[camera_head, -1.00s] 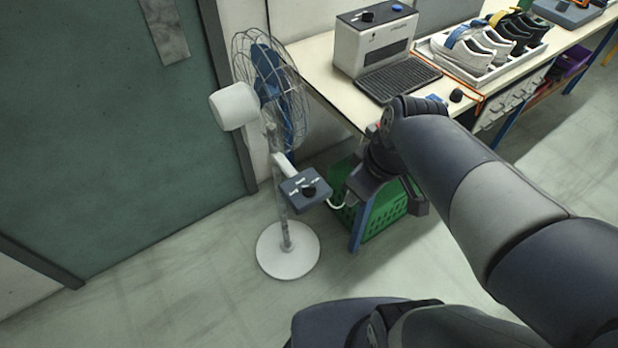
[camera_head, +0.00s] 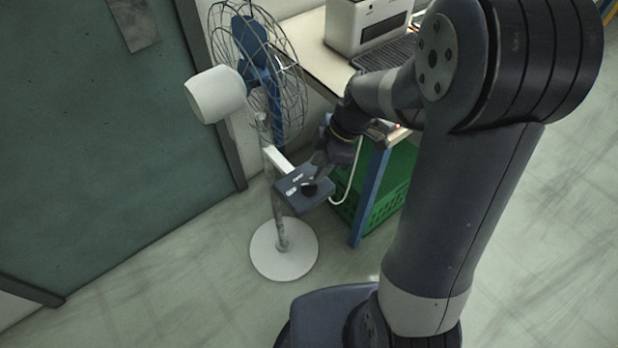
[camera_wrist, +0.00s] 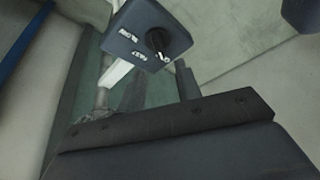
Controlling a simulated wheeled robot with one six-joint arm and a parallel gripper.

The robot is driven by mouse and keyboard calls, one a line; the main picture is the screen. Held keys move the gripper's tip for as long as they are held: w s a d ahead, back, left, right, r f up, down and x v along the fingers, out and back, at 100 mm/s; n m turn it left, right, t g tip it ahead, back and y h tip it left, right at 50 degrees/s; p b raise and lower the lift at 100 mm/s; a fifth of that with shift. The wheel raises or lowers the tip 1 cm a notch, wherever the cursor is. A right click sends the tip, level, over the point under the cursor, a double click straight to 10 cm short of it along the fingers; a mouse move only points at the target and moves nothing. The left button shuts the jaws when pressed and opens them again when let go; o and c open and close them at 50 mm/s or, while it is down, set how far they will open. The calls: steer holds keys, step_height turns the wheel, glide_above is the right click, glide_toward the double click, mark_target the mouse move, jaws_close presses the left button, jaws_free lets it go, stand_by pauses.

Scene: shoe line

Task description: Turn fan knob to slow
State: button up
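The fan's control box (camera_head: 296,187) is a dark grey box on the fan stand, with a black round knob (camera_head: 311,189) on its face. In the head view my gripper (camera_head: 320,166) is close above the box, and contact is unclear.
The white fan (camera_head: 215,95) with its wire cage stands on a round base (camera_head: 284,250) beside a teal door (camera_head: 100,140). A workbench (camera_head: 332,72) with a blue leg (camera_head: 370,195) and a green crate (camera_head: 398,180) are close right of the box.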

mark_target(307, 184)
steer(key=x, duration=0.6)
steer(key=shift+f, duration=0.25)
jaws_close()
